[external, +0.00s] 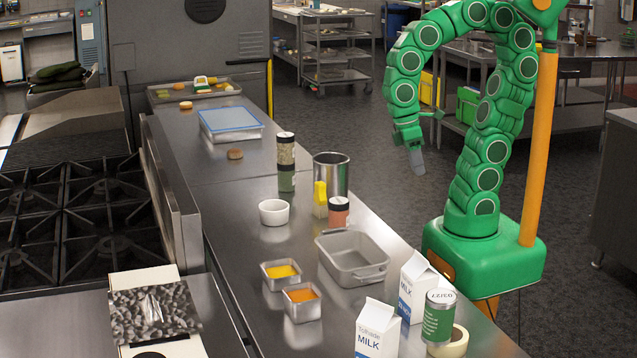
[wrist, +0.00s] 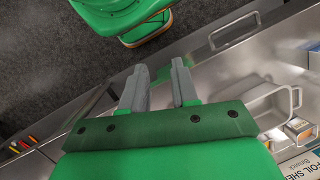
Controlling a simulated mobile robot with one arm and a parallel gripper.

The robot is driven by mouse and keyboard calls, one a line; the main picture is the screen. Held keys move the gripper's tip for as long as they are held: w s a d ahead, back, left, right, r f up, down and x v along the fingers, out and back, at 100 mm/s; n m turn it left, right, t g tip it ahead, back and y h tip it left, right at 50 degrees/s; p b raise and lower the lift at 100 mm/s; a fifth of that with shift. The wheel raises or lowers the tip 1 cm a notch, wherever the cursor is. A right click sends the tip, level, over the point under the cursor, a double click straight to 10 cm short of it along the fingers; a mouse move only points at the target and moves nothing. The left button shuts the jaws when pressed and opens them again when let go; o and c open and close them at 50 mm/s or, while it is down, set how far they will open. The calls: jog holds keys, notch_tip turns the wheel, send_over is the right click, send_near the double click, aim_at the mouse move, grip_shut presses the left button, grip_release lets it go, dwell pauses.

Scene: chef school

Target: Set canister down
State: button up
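Several things could be the canister. A green-labelled can (external: 438,316) with a pale lid stands upright at the front right of the steel counter. A tall jar (external: 286,162) with a dark lid, beige above and green below, stands mid-counter. A steel cylinder (external: 331,174) and a dark-lidded reddish jar (external: 338,213) stand close to it. My gripper (external: 421,140) hangs in the air to the right of the counter, apart from all of these. In the wrist view its two grey fingers (wrist: 158,88) are spread, with nothing visibly held between them.
A grey baking pan (external: 352,258) sits near the counter's right edge; milk cartons (external: 378,330) (external: 414,285) and a tape roll (external: 450,343) crowd the front. A white bowl (external: 273,212) and two small food tins (external: 281,273) (external: 301,300) stand left. Bare counter (external: 215,172) shows farther back.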

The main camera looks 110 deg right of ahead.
jog(key=s+n, duration=0.1)
jog(key=s+n+h, duration=0.2)
jog(key=shift+s+d+t, duration=0.2)
jog(key=shift+d+t, duration=0.1)
jog(key=shift+f, duration=0.1)
dwell(1.1)
